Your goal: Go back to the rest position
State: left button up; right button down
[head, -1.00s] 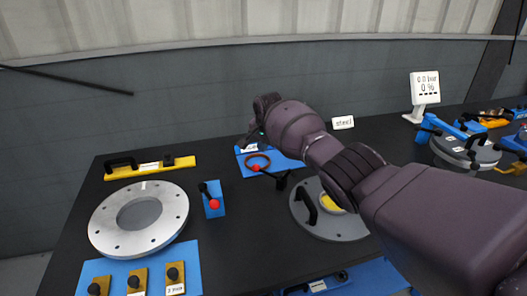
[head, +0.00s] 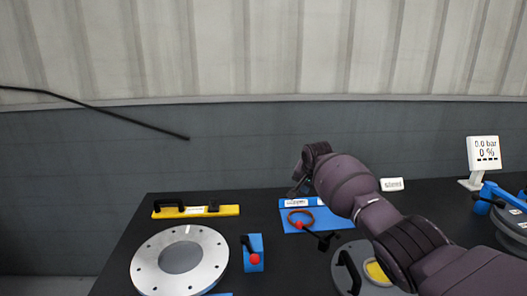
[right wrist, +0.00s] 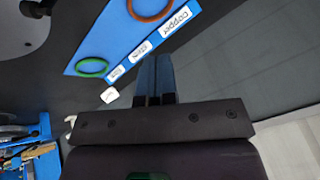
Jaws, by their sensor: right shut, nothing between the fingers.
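My right gripper (head: 298,190) is over the far left edge of the blue mat (head: 323,223), beyond the copper-brown ring (head: 300,217). In the right wrist view its two dark fingers (right wrist: 155,78) lie together, empty, apart from the blue mat strip (right wrist: 118,45). That strip bears a "copper" label (right wrist: 174,24), the brown ring (right wrist: 150,8) and a green ring (right wrist: 91,67). My right arm comes in from the lower right and hides part of the bench. My left gripper is out of view.
On the dark bench stand a silver flange ring (head: 150,262), a yellow bar with a black handle (head: 226,211), a blue block with a red-knobbed lever (head: 258,244), a grey lid with a handle (head: 340,262) and a gauge display (head: 484,153). A grey wall stands behind.

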jog(key=w+a+r+n+t+y, duration=0.2)
jog(key=a+r+n+t, duration=0.35)
jog(key=r, duration=0.35)
jog(key=s+d+f+n+t, duration=0.1)
jog(key=s+d+f, duration=0.2)
jog(key=s+f, duration=0.4)
jog(key=s+d+f+n+t, duration=0.1)
jog(key=s+d+f, duration=0.3)
jog(key=s, duration=1.3)
jog(key=s+d+f+n+t+h, duration=0.1)
jog(key=s+d+f, duration=0.3)
jog(key=s+f, duration=0.8)
jog(key=shift+s+d+f+t, duration=0.2)
jog(key=shift+s+t, duration=0.25)
jog(key=shift+t, duration=0.2)
jog(key=s+d+f+g, duration=0.2)
jog(key=s+f, duration=0.3)
jog(key=s, duration=0.3)
jog(key=s+d+f+m+g+h, duration=0.1)
jog(key=s+f, duration=0.4)
jog(key=s, duration=0.3)
jog(key=shift+s+d+f+g+h, duration=0.3)
jog(key=shift+s+d+g, duration=0.05)
jog(key=shift+s+g, duration=0.05)
jog(key=shift+m, duration=0.25)
